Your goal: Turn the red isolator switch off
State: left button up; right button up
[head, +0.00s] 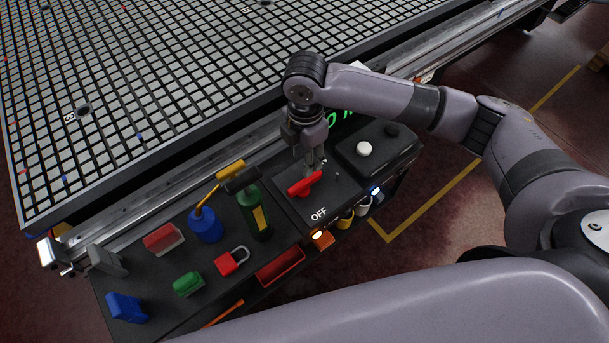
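The red isolator switch (305,184) is a red handle on a dark panel (291,206) at the middle of the head view. The white word OFF stands on the panel below it; another label above is mostly hidden by my gripper. The handle lies slanted, its right end higher in the picture. My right gripper (315,168) points down right at the handle's upper right end. Its fingers look close together, but whether they are open, or touch the handle, is too small to tell. My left gripper is not in view.
Left of the panel, a shelf holds a green bottle (254,217), a blue container (206,225), a red padlock (231,261) and several small blocks. A box with a white knob (363,148) is on the right. The grid table (150,85) lies behind.

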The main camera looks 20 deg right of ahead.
aim_at(305, 180)
notch_tip(305, 180, down, 6)
jog(key=shift+r, duration=0.1)
notch_tip(305, 180, down, 3)
jog(key=shift+f, duration=0.45)
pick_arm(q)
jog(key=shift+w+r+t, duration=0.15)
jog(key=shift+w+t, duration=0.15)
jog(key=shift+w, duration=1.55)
pick_arm(e)
grip_shut()
